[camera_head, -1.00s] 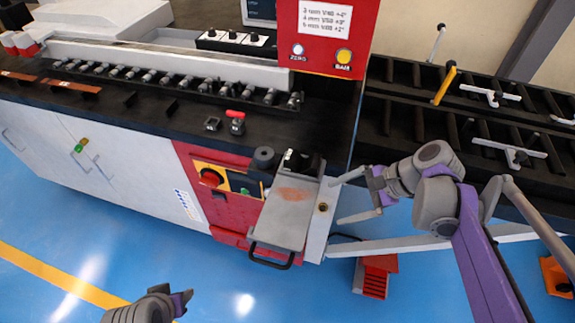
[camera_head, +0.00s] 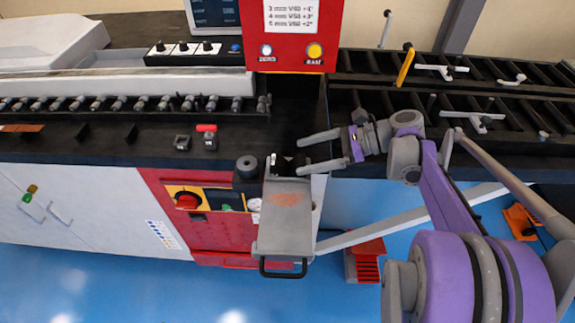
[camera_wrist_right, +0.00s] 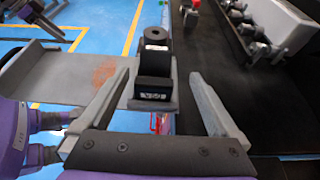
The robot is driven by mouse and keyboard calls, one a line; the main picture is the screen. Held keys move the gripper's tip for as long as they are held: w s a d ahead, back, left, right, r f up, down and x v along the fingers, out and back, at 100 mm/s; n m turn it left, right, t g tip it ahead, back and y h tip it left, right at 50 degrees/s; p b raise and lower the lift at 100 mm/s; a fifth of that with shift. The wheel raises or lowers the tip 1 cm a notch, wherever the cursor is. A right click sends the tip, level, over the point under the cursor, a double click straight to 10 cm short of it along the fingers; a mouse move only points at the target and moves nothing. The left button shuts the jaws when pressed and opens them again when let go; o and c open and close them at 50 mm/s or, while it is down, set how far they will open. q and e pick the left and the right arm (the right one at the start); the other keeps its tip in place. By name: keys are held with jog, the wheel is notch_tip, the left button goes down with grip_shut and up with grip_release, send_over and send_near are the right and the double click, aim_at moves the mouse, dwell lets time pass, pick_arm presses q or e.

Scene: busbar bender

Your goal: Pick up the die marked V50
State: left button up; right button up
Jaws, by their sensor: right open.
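The black die (camera_wrist_right: 153,88) stands on the far end of a grey tray plate (camera_wrist_right: 50,80) in the right wrist view; its small white label seems to read V50. In the head view the dark die (camera_head: 278,166) is small and partly hard to separate from dark parts around it. My right gripper (camera_head: 307,153) is open and empty, its fingers pointing left towards the die. In the wrist view the right fingers (camera_wrist_right: 158,92) appear on either side of the die, with gaps. A purple and grey part of my left arm shows at that view's upper left corner; its jaws are unclear.
The red control panel (camera_head: 292,38) rises behind. Black racks (camera_head: 430,85) lie to the right. A red pedal (camera_head: 365,262) is on the floor.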

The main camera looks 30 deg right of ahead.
aim_at(281, 163)
jog(key=x, duration=0.4)
jog(key=shift+s+a, duration=0.2)
jog(key=shift+a, duration=0.2)
jog(key=shift+w+a+f, duration=0.25)
jog(key=shift+a, duration=0.1)
grip_shut()
